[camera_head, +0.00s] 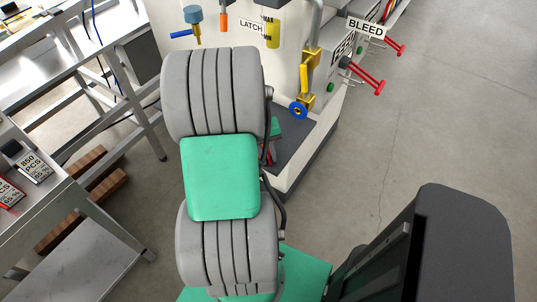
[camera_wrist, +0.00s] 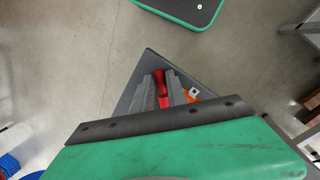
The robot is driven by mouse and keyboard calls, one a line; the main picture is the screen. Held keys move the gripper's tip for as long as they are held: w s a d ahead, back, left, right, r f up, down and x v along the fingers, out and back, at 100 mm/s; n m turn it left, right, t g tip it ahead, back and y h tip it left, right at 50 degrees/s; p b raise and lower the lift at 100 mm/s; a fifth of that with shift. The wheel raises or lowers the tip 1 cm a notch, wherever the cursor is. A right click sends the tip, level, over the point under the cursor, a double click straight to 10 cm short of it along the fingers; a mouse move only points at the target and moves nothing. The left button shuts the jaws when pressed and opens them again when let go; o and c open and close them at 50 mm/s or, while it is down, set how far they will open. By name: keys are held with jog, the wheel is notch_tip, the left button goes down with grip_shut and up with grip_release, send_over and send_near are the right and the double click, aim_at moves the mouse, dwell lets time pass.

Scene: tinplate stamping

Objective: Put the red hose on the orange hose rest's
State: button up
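In the wrist view, my gripper (camera_wrist: 163,88) has its two grey fingers on either side of the red hose (camera_wrist: 162,85) and looks shut on it. A short length of the hose shows between and beyond the fingers, over a dark grey surface. An orange piece (camera_wrist: 191,94), seemingly the orange hose rest, shows just right of the fingers, partly hidden. I cannot tell whether hose and rest touch. In the head view my arm hides the gripper and most of this spot. Only a small bit of red (camera_head: 272,152) shows beside the arm, near the machine's base.
A metal bench (camera_head: 45,205) stands left.

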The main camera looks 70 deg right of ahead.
jog(key=v, duration=1.2)
jog(key=w+a+r+n+t+h, duration=0.1)
jog(key=w+a+r+n, duration=0.15)
jog(key=w+a, duration=0.6)
jog(key=w+a+n+t, duration=0.2)
jog(key=w+a+n, duration=0.1)
jog(key=a, duration=1)
jog(key=w+a+n+t+y, duration=0.1)
jog(key=a+n, duration=0.4)
jog(key=a, duration=0.8)
jog(key=w+t, duration=0.1)
jog(key=w, duration=0.1)
jog(key=shift+w+r+n+t, duration=0.3)
jog(key=shift+n+t, duration=0.05)
jog(key=shift+t, duration=0.05)
jog(key=shift+a, duration=0.1)
